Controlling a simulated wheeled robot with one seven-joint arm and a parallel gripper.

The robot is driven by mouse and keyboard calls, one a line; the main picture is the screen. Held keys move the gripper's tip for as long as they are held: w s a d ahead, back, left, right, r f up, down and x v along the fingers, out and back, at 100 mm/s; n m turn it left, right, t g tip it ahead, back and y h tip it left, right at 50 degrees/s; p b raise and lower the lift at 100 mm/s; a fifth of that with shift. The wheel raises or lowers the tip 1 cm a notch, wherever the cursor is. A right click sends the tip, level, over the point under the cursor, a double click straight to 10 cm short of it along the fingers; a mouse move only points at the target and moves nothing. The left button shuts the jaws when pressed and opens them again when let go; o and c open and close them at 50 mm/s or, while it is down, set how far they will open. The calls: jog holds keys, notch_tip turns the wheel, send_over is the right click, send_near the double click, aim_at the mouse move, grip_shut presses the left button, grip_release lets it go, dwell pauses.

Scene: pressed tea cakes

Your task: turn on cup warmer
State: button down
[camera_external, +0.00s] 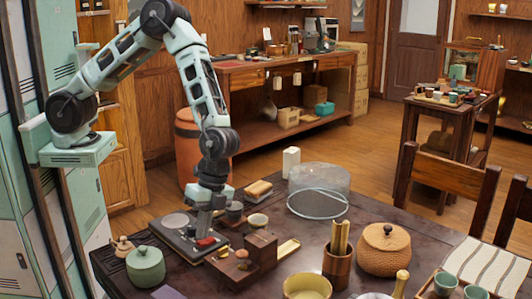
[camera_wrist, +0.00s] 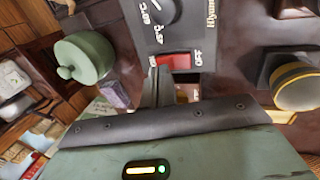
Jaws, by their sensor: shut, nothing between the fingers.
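The cup warmer (camera_external: 172,242) is a dark flat box with a round plate on the dark table. The wrist view shows its grey control panel (camera_wrist: 150,42) with a dark dial (camera_wrist: 159,9) and a red rocker switch (camera_wrist: 176,61). The word OFF is printed beside the switch's right end; the label at its left end is partly hidden. The red switch (camera_external: 205,242) also shows in the external view. My gripper (camera_external: 202,230) is shut and empty, pointing down at the panel. In the wrist view its fingertips (camera_wrist: 160,76) overlap the switch's left end; contact cannot be told.
A green lidded pot (camera_external: 145,267) stands left of the warmer. Cups and a wooden block (camera_external: 261,246) stand close on its right. A clear dome (camera_external: 319,190) stands farther back. A woven lidded jar (camera_external: 384,250) is on the right.

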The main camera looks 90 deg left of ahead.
jog(key=shift+s+d+f, duration=0.1)
jog(key=shift+f, duration=0.4)
jog(key=shift+s+d+f+y+b, duration=0.15)
jog(key=shift+s+f+y+b, duration=0.05)
jog(key=shift+f+y+b, duration=0.15)
jog(key=shift+r, duration=0.1)
jog(key=shift+w, duration=0.1)
